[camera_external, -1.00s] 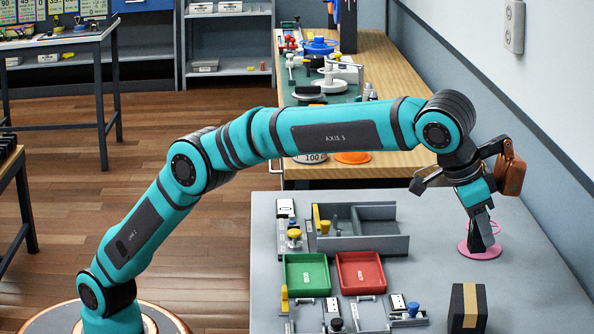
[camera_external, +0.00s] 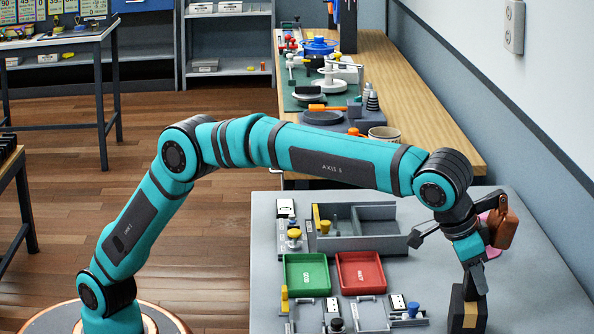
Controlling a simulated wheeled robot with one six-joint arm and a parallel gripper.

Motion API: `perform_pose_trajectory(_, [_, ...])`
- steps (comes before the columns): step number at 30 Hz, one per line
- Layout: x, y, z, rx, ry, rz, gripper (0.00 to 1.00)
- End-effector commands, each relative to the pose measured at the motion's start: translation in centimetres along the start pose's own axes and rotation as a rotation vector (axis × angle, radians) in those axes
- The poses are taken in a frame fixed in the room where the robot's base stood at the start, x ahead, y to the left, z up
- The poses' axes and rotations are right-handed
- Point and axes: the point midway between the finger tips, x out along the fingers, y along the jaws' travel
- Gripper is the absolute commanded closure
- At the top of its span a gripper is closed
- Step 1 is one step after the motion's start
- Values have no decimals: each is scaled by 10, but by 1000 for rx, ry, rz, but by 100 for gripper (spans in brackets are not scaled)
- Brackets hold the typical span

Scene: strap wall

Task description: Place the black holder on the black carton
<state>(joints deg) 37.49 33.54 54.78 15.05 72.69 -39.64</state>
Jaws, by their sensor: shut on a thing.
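The black carton (camera_external: 456,317) with a tan band stands upright on the grey table at the lower right. My gripper (camera_external: 474,286) points down at the top of the carton and covers part of it. It is shut on a small dark piece that looks like the black holder, though the piece is hard to tell apart from the dark fingers. I cannot tell whether it touches the carton's top.
A pink stand (camera_external: 496,252) is behind my gripper, mostly hidden. Green (camera_external: 306,289) and red (camera_external: 362,289) trays, a grey divided box (camera_external: 375,243) and small fixtures lie to the left. The wall (camera_external: 555,190) is on the right. The table right of the carton is clear.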

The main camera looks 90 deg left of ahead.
Motion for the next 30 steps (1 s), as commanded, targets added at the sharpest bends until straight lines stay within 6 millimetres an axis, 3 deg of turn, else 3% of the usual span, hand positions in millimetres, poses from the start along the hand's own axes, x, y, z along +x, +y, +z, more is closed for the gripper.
perform_pose_trajectory(8, [2,0,1,0,0,0,100])
perform_pose_trajectory(9, [2,0,1,0,0,0,65])
perform_pose_trajectory(12, [2,0,1,0,0,0,51])
perform_pose_trajectory(22, [-1,0,-1,0,1,1,51])
perform_pose_trajectory(30, [-39,1,-1,0,2,2,51])
